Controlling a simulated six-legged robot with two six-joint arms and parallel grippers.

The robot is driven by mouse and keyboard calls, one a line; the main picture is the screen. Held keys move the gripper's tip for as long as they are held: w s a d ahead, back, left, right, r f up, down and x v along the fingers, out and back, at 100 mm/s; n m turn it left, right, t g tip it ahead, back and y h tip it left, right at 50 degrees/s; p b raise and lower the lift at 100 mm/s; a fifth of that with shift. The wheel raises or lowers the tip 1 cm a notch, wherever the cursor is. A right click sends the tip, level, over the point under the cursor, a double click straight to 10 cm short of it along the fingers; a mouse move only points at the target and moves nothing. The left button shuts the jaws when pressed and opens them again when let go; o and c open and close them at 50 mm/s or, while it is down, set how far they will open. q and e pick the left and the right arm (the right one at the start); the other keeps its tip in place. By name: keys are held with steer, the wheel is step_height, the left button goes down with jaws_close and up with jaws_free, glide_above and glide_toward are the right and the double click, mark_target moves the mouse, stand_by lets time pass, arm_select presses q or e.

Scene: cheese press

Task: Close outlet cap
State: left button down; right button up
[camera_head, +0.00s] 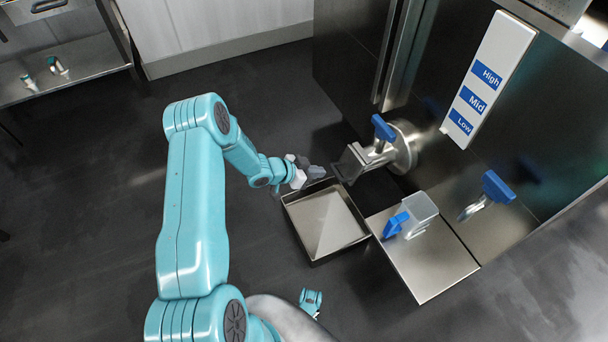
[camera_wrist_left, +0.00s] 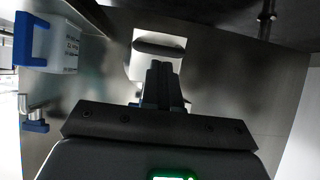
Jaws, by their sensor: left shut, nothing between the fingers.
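The metal outlet (camera_head: 376,153) sticks out of the steel tank's front, with a blue handle (camera_head: 383,128) on top. A dark, flat piece at its squared mouth (camera_head: 348,165) looks like the cap; I cannot tell how far open it is. My left gripper (camera_head: 319,171) is shut and empty, just left of the mouth and above the tray's far edge. In the left wrist view, its shut fingers (camera_wrist_left: 162,80) overlap the pale outlet end (camera_wrist_left: 148,65) and hide part of it. I cannot tell whether they touch.
An open metal tray (camera_head: 327,222) lies below the outlet. Beside it, a clear jug (camera_head: 420,212) with a blue handle stands on a steel platform (camera_head: 430,262). A blue-handled tap (camera_head: 490,192) and a High/Mid/Low panel (camera_head: 490,78) are at right. The floor at left is clear.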

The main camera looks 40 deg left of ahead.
mark_target(334, 173)
arm_select(q)
steer(key=b+x, duration=0.1)
steer(key=x, duration=0.2)
steer(key=shift+w+d+f, duration=0.1)
steer(key=shift+w+f, duration=0.15)
steer(key=shift+w, duration=0.05)
steer(key=shift+w+d, duration=0.1)
steer(key=shift+w, duration=0.15)
steer(key=f+b, duration=0.1)
steer(key=w+f+b, duration=0.1)
steer(key=w+d+f+b, duration=0.1)
steer(key=shift+f+b, duration=0.4)
